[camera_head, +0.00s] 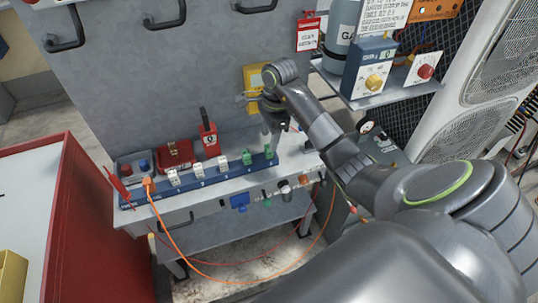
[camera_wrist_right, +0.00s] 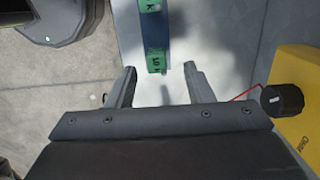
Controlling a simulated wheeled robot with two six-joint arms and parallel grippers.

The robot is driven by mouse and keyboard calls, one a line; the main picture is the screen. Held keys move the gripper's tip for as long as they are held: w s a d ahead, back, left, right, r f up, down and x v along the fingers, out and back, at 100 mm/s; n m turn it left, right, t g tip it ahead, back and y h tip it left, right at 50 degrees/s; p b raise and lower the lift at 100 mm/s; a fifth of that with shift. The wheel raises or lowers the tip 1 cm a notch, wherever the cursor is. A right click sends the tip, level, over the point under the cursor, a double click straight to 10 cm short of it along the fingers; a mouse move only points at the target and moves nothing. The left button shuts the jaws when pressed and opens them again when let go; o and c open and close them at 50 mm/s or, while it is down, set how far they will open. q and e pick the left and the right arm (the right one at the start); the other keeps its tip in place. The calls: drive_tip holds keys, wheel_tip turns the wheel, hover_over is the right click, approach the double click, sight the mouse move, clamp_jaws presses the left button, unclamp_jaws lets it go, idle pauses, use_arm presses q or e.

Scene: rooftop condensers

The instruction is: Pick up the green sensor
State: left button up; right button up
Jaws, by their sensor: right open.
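Two small green blocks stand on the blue numbered rail (camera_head: 196,181) on the grey bench, and I cannot tell which is the green sensor. One green block (camera_head: 268,152) is at the rail's right end; the other green block (camera_head: 247,158) is just left of it. In the right wrist view the end block (camera_wrist_right: 156,60) lies just ahead of and between the fingertips, and the other block (camera_wrist_right: 150,5) is at the top edge. My right gripper (camera_wrist_right: 160,72) is open and empty, apart from the block as far as I see. My left gripper is out of view.
White blocks (camera_head: 197,171) share the rail. A red device (camera_head: 208,138) stands behind it. A yellow box with a black knob (camera_wrist_right: 284,100) is close to the right gripper's side. A red cabinet (camera_head: 52,225) stands at left. An orange cable (camera_head: 160,222) hangs in front.

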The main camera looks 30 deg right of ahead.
sight(269, 154)
drive_tip(key=shift+s+f+b, duration=0.1)
drive_tip(key=shift+f+b, duration=0.45)
drive_tip(key=shift+f, duration=0.1)
wheel_tip(269, 154, down, 2)
drive_tip(key=shift+s+a+f+b, duration=0.1)
drive_tip(key=shift+a+b, duration=0.05)
drive_tip(key=shift+b, duration=0.7)
drive_tip(key=shift+a+f+p, duration=0.1)
drive_tip(key=shift+f+p, duration=0.5)
drive_tip(key=shift+f, duration=0.15)
clamp_jaws()
